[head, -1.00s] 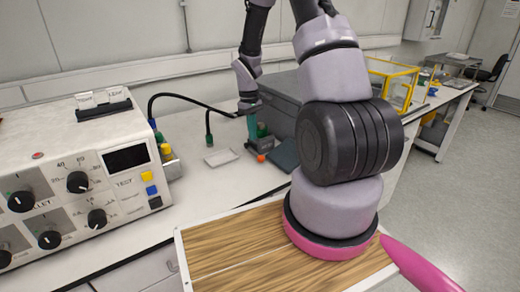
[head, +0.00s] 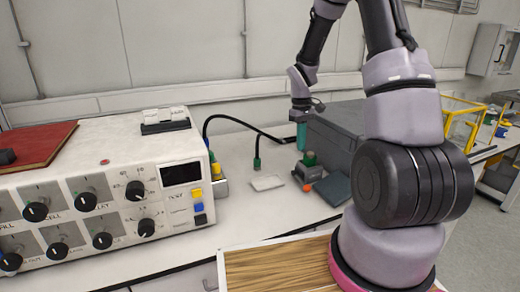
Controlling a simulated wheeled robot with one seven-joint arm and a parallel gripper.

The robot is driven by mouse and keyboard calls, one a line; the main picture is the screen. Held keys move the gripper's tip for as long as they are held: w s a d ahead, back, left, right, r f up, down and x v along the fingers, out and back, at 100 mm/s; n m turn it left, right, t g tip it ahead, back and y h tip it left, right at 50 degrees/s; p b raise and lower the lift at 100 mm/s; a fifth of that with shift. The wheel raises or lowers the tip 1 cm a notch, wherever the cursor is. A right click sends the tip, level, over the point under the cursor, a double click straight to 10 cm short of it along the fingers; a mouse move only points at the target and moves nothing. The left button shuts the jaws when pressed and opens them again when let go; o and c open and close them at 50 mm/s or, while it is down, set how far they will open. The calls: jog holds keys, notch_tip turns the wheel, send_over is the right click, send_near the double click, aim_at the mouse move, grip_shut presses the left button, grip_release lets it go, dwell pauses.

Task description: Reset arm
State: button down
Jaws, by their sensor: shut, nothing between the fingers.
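My arm rises from the right of the head view, bends over the bench and reaches down at the back. My gripper (head: 301,140) is at its far end, small, pointing down beside the grey box, above the bench top. A teal part shows at its tip. The fingers are too small to make out clearly, and no held object can be seen. Below it stand a small green-topped item (head: 309,159) and an orange-red cap (head: 307,188).
A white control unit (head: 105,145) with knobs fills the left, with a red board (head: 35,143) on top. A grey box (head: 337,135) stands right of my gripper. A black cable with a green plug (head: 257,163) and a flat white piece (head: 267,183) lie left of it.

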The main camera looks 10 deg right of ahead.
jog(key=s+a+r+m+t, duration=0.2)
jog(key=s+r, duration=0.2)
jog(key=r, duration=0.6)
jog(key=s+a+r+m+t, duration=0.15)
jog(key=s+r, duration=0.35)
jog(key=r, duration=0.5)
jog(key=s+a+r+m+t+y, duration=0.1)
jog(key=s+r+m+t, duration=0.1)
jog(key=s+r, duration=0.2)
jog(key=s+a+r+m+t+y, duration=0.1)
jog(key=s+r, duration=0.4)
jog(key=s, duration=0.5)
jog(key=shift+a+r+m+t+y, duration=0.2)
jog(key=shift+a+m+t+y, duration=0.1)
jog(key=shift+a+m+t, duration=0.4)
